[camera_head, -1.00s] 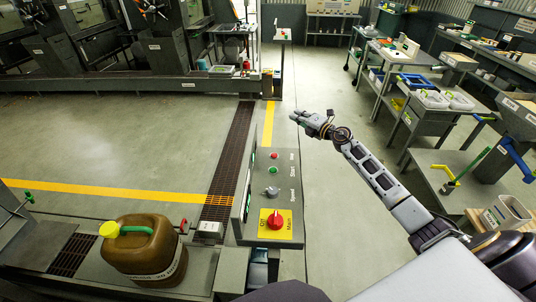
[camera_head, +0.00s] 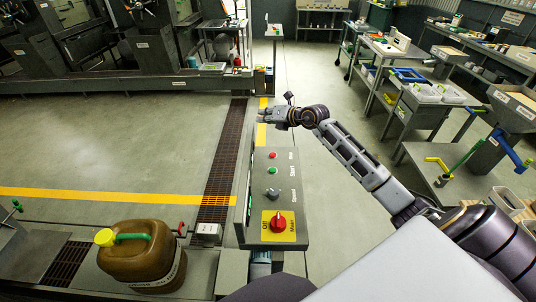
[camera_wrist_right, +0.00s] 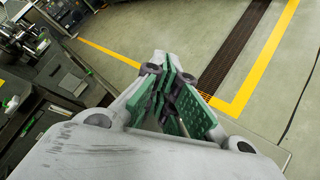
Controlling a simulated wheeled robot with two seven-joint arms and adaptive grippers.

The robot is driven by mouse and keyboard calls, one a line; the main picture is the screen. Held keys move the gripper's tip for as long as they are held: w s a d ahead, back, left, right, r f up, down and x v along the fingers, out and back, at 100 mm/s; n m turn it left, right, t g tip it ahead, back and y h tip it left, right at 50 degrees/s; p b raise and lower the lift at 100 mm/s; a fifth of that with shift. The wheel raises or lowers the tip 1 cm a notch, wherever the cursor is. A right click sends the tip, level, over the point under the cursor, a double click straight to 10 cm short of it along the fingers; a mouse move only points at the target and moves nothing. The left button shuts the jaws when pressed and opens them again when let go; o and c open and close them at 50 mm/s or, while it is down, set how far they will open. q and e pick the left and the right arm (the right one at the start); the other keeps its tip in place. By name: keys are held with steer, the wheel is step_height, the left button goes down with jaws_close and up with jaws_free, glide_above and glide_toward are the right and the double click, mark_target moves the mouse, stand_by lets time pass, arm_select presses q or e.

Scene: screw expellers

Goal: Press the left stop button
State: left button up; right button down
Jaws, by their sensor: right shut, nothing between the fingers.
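The near control panel (camera_head: 262,208) stands left of my right arm. The labels are too small to read now. My right gripper (camera_head: 264,116) is shut and empty, appearing just beyond the panel's far end, apart from the red button. Its green-padded fingers (camera_wrist_right: 172,68) show together in the right wrist view. My left gripper is not in view.
A brown jug (camera_head: 142,262) with a yellow cap stands left of the panel. A second control pedestal (camera_head: 274,32) stands farther back. Tables with trays (camera_head: 423,93) are on the right. The floor between panel and tables is clear.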

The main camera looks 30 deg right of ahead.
steer(key=m+g+h, duration=0.3)
steer(key=h, duration=0.1)
glide_above(275, 153)
step_height(275, 153, down, 6)
steer(key=shift+a+r, duration=0.1)
steer(key=shift+r, duration=0.05)
stand_by(0.3)
steer(key=shift+f+b, duration=1.6)
steer(key=shift+f, duration=1.6)
steer(key=shift+f+b, duration=0.9)
steer(key=shift+f, duration=0.3)
steer(key=shift+f, duration=0.2)
steer(key=shift+f+b, duration=0.2)
steer(key=shift+b, duration=0.2)
